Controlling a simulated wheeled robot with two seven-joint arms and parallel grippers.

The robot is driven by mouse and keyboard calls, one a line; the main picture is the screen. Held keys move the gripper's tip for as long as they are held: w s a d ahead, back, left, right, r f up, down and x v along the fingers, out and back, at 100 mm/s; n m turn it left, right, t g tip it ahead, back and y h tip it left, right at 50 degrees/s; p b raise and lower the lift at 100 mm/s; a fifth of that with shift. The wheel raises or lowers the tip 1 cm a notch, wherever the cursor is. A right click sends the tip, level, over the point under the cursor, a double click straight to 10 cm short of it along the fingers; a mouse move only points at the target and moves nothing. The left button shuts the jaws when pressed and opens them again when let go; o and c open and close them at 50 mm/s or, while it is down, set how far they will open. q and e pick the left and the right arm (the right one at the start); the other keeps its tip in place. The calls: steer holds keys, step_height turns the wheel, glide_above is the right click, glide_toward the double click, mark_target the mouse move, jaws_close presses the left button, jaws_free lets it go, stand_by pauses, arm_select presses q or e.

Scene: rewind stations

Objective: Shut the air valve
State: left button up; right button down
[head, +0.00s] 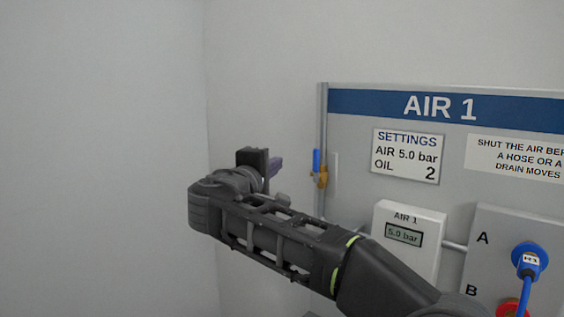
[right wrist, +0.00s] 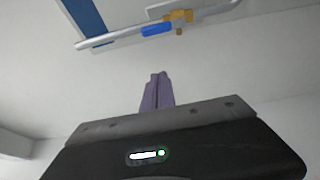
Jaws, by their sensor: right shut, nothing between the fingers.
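The air valve has a brass body (head: 320,178) on the pipe at the left edge of the AIR 1 panel. Its blue handle (head: 316,160) points up, in line with the pipe. In the right wrist view the blue handle (right wrist: 156,29) also lies along the pipe, beside the brass body (right wrist: 180,17). My right gripper (head: 276,167) is left of the valve in the head view, apart from it. Its purple fingers (right wrist: 156,92) are shut together and empty, with a gap to the handle. My left gripper is not in view.
A gauge box (head: 408,240) reads 5.0 bar. A settings card (head: 407,157) says AIR 5.0 bar, OIL 2. A blue hose plug (head: 529,258) sits in port A, above a red ring (head: 510,309) at B. Bare wall lies left of the panel.

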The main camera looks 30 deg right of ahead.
mark_target(316, 166)
steer(key=shift+s+d+f, duration=0.1)
steer(key=shift+s+d, duration=0.05)
steer(key=shift+d, duration=0.1)
steer(key=p+x, duration=0.3)
steer(key=x, duration=0.7)
steer(key=s, duration=0.2)
steer(key=s+d+b, duration=0.1)
steer(key=s, duration=0.1)
steer(key=shift+f+b, duration=0.1)
steer(key=shift+b, duration=0.2)
